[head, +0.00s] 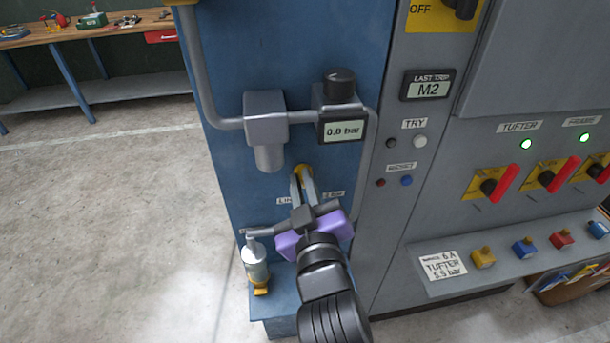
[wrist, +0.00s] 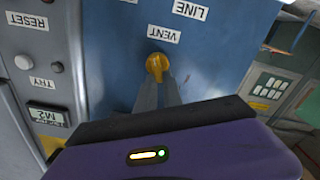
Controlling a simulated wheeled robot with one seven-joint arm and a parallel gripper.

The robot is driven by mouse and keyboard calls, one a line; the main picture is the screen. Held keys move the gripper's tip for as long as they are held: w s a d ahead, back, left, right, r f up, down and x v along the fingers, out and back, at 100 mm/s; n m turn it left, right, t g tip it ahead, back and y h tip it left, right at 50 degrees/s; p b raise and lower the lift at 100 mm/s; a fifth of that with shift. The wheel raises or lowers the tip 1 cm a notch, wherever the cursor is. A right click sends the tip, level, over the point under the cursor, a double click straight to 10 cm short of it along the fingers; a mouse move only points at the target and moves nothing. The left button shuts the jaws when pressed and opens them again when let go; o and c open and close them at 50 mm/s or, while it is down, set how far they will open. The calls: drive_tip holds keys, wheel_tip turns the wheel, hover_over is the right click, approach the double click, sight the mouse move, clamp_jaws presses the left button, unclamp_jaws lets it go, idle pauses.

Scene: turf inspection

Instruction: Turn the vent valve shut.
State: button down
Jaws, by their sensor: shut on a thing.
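The vent valve is a small yellow knob (head: 302,170) on the blue panel, low under the pipework in the head view. In the wrist view the yellow knob (wrist: 156,62) sits beside a label reading VENT (wrist: 164,34), which appears upside down. My gripper (head: 302,183) reaches to the panel, its two grey fingers closed on the knob. The fingers (wrist: 158,84) hide part of the knob in the wrist view, and I cannot tell exactly how far it is turned.
A display (head: 343,131) above the valve reads 0.0 bar. A grey regulator (head: 266,125) and pipe lie close above left. A bottle (head: 255,262) stands at lower left. Red-handled switches (head: 506,182) and buttons are on the grey cabinet at right. The floor at left is clear.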

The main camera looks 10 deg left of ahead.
drive_tip(key=n+p, duration=0.1)
drive_tip(key=n, duration=0.1)
drive_tip(key=n+p, duration=0.1)
drive_tip(key=n, duration=0.1)
drive_tip(key=n+p, duration=0.1)
drive_tip(key=n, duration=0.1)
drive_tip(key=shift+s+a+f+n, duration=0.1)
drive_tip(key=shift+a+f+n, duration=0.15)
drive_tip(key=shift+a+n, duration=0.1)
drive_tip(key=n+p, duration=0.1)
drive_tip(key=n, duration=0.1)
drive_tip(key=n+p, duration=0.2)
drive_tip(key=shift+a+f, duration=0.15)
drive_tip(key=shift+f, duration=0.15)
drive_tip(key=shift+f+n+p, duration=0.3)
drive_tip(key=shift+n+p, duration=0.15)
drive_tip(key=shift+n, duration=0.7)
drive_tip(key=c, duration=1.5)
unclamp_jaws()
drive_tip(key=shift+s, duration=0.1)
